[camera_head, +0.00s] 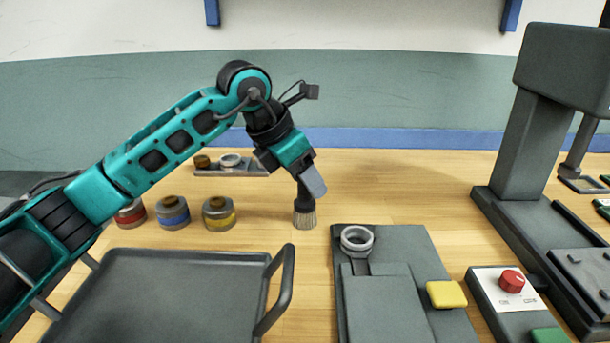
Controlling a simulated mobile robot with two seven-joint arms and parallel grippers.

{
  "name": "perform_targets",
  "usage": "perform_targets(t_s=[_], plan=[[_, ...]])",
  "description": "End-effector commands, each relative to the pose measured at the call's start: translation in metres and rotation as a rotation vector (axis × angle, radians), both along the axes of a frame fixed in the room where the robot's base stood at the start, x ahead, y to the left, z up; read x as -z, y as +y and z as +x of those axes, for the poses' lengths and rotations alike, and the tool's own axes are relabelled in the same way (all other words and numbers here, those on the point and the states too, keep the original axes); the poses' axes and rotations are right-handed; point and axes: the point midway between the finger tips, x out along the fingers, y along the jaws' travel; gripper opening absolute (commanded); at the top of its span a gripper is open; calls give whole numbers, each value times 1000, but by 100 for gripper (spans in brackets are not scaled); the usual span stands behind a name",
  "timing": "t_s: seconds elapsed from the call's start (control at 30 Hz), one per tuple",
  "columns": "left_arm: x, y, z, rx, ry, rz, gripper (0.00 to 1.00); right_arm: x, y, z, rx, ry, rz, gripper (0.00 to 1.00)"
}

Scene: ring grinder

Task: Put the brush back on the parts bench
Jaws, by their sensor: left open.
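The brush (305,211) has a dark handle and pale bristles. It stands upright, bristles down, on the wooden parts bench (420,185), behind the left edge of the grey fixture. My left gripper (314,184) is at the top of the brush handle, tilted down from the upper left. Its jaws are open, and a finger hides the upper end of the handle. I cannot tell whether the finger touches the handle. My right gripper is not in view.
A black tray (150,252) with a handle is in front. Jars with red, blue (173,212) and yellow bands stand left. A small rack (212,172) is behind. A grey fixture (415,250) holds a metal ring (357,240). A dark press (530,150) and control box (490,300) stand right.

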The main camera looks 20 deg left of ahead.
Motion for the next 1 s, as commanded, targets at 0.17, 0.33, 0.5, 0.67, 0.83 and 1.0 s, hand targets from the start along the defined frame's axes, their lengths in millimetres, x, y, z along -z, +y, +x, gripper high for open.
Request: perform_targets(t_s=[0.17, 0.33, 0.5, 0.67, 0.83, 1.0], plan=[[-3, 0, 0, 0, 0, 0, 54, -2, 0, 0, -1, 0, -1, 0], [-20, 6, -6, -1, -4, 0, 54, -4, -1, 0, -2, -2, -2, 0], [-53, 19, -19, -2, -5, 1, 54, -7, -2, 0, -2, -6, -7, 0], [-81, 30, -32, -1, -4, 0, 54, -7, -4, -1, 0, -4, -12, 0], [-101, 37, -41, -1, -2, 1, 54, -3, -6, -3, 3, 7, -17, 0], [-108, 40, -44, 0, -1, -1, 54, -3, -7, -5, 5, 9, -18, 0]])
